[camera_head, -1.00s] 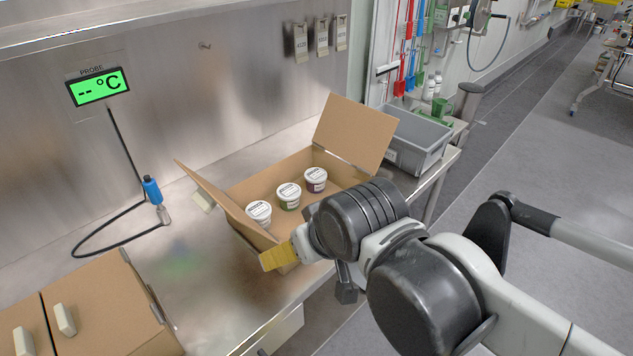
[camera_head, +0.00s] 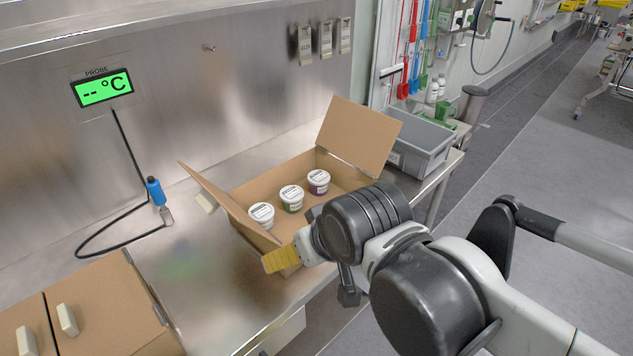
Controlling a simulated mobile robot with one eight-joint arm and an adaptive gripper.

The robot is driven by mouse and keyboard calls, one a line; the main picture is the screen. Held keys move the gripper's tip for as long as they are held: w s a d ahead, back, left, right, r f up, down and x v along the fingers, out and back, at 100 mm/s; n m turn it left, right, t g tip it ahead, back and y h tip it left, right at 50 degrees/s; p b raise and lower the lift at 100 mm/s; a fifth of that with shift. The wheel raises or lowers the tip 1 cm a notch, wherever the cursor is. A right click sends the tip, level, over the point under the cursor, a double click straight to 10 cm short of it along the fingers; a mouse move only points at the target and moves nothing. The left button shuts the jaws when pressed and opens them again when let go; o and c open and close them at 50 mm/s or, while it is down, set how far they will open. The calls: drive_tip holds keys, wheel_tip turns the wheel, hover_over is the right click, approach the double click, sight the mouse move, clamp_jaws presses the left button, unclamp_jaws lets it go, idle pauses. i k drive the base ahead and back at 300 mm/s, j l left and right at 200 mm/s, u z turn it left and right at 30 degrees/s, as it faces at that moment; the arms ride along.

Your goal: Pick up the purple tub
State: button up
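The purple tub (camera_head: 318,181) is a small round tub with a white lid and a dark purple body. It stands upright in the open cardboard box (camera_head: 240,196), the rightmost and farthest of three tubs in a row. A green-bodied tub (camera_head: 291,198) stands beside it, and a white-lidded tub (camera_head: 262,215) is nearest the left flap. My gripper (camera_head: 348,290) is at the box's near side, apart from the purple tub. My wrist hides most of it, so its opening does not show. The wrist also covers the box's near right part.
A grey crate (camera_head: 424,150) stands behind the box on the steel counter (camera_head: 215,285). Another cardboard box (camera_head: 110,300) is at lower left. Bare counter lies between the boxes.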

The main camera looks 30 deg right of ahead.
sight(318, 180)
drive_tip(key=k+l+z, duration=0.4)
drive_tip(key=l, duration=0.2)
drive_tip(key=k+l+z, duration=0.25)
drive_tip(key=l, duration=0.1)
